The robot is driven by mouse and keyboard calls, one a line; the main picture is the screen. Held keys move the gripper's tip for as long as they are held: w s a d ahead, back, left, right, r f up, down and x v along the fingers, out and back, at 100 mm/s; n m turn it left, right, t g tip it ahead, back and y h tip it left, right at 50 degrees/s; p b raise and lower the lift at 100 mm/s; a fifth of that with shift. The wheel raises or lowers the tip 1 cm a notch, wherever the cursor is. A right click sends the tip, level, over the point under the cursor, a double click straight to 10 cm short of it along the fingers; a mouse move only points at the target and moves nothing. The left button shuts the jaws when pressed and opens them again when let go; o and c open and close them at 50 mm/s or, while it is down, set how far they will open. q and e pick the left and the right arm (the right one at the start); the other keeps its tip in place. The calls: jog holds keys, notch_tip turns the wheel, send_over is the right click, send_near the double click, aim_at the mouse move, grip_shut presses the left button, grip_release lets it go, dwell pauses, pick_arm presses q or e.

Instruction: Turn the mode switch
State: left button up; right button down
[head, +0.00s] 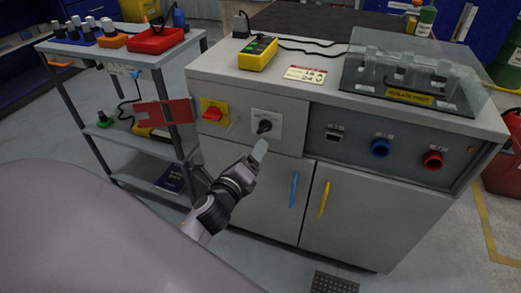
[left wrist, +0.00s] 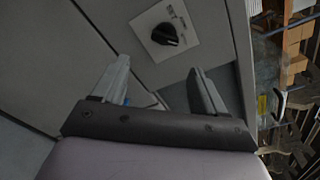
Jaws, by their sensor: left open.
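The mode switch (head: 264,126) is a black rotary knob on a pale square plate on the front of the grey cabinet. It also shows in the left wrist view (left wrist: 165,35), at the top, just beyond and between the fingers. My left gripper (head: 261,149) is just below the knob in the head view, apart from it. In the left wrist view its two fingers (left wrist: 160,78) are spread with nothing between them. My right gripper is not in view.
Left of the knob is a red and yellow switch (head: 213,112) with a red panel (head: 163,113) beside it. Blue (head: 294,189) and yellow (head: 325,198) handles are on the doors below. A grey cart (head: 152,148) stands at the left.

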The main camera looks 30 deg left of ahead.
aim_at(262, 131)
pick_arm(q)
jog(key=shift+w+a+r+m+t+y+b, duration=0.15)
jog(key=shift+w+a+m, duration=0.25)
jog(key=shift+w, duration=0.95)
jog(key=shift+w+a+m+t+y+b, duration=0.1)
jog(key=shift+w+a+m+b, duration=0.25)
jog(key=shift+w, duration=1.05)
jog(key=shift+w+a+r+m+t+y+b, duration=0.15)
jog(key=shift+w+a+m, duration=0.3)
jog(key=shift+w, duration=0.9)
jog(key=c, duration=1.1)
